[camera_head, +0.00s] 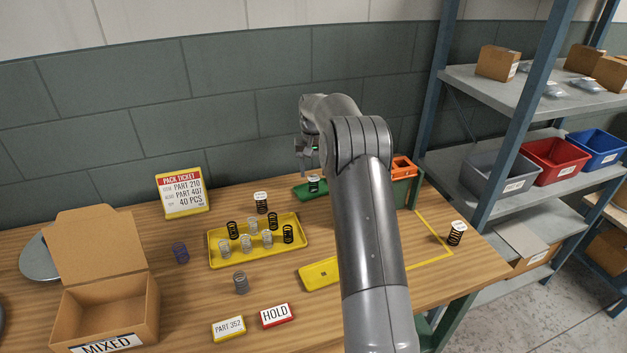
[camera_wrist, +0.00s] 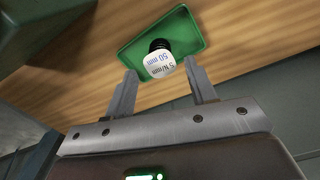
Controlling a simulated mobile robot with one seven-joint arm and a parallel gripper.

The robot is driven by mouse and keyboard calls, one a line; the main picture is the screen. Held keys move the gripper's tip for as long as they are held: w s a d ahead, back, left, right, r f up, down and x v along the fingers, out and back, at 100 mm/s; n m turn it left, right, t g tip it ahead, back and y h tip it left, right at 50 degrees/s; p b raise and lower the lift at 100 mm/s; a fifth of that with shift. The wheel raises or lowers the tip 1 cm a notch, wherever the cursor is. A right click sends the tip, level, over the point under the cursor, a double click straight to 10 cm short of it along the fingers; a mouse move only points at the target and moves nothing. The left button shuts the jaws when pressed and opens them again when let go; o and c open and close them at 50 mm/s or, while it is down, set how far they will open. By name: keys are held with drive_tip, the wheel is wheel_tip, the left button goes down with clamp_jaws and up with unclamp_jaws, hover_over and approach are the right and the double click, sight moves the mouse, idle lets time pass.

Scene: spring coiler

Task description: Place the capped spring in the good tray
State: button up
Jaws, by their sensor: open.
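A dark spring with a white cap (camera_head: 313,184) stands in a small green tray (camera_head: 299,194) at the back of the bench. My gripper (camera_head: 303,168) is over this tray. In the wrist view its two fingers (camera_wrist: 161,76) are apart, one on each side of the cap, with nothing clamped. Two other dark springs with white caps stand on the bench: one (camera_head: 261,203) behind the yellow tray and one (camera_head: 456,234) at the right. No tray label reading "good" is legible.
A yellow tray (camera_head: 219,262) holds several springs. An orange bin (camera_head: 403,168) is right of my arm. Shelves (camera_head: 520,100) rise at the right.

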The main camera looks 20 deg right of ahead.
sight(314, 178)
wheel_tip(314, 178, up, 7)
drive_tip(key=shift+f, duration=0.15)
idle(0.4)
